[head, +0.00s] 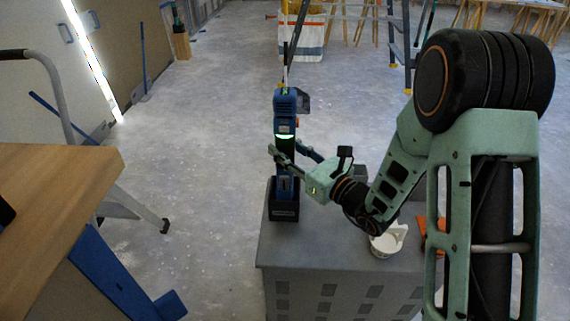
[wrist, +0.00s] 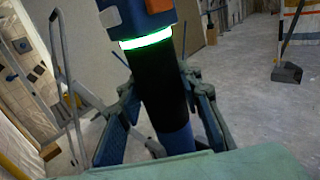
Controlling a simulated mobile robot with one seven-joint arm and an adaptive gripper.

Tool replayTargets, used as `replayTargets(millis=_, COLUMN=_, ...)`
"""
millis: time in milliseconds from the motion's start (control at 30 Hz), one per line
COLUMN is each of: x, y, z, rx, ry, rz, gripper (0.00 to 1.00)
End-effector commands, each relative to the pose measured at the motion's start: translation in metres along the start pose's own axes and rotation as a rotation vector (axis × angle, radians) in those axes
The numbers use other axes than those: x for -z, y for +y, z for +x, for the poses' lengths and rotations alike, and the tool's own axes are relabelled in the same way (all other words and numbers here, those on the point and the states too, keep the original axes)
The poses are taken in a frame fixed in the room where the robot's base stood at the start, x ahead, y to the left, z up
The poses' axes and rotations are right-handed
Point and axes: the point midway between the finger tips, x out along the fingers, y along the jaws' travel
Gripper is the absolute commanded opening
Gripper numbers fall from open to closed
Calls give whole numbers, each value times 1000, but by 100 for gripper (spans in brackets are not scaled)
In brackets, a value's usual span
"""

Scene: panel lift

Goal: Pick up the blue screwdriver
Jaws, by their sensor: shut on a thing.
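The blue screwdriver (head: 286,104) is a blue and black power tool with a glowing green ring and a long thin bit pointing up. It stands upright at the back left of a grey cabinet (head: 330,250), over a black block-like base (head: 284,207). Whether the tool touches the base is hard to tell. My gripper (head: 286,160) reaches in from the right and is shut on its handle. In the wrist view, the fingers (wrist: 163,115) lie on both sides of the black handle (wrist: 160,85), below the green ring. The tool's upper end is cut off there.
A white tub (head: 388,241) and an orange object (head: 430,235) sit on the cabinet to the right, under my arm. A wooden tabletop (head: 55,200) is at the left. A ladder (head: 400,45) and a striped bin (head: 302,38) stand behind. The floor between is mostly clear.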

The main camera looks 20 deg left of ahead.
Motion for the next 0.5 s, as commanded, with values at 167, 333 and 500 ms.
replayTargets(millis=167, x=0, y=0, z=0, rx=0, ry=0, rz=0, gripper=0)
replayTargets(millis=333, x=0, y=0, z=0, rx=0, ry=1, rz=0, gripper=0)
replayTargets(millis=500, x=-3, y=0, z=1, rx=-1, ry=-7, rz=-2, gripper=0)
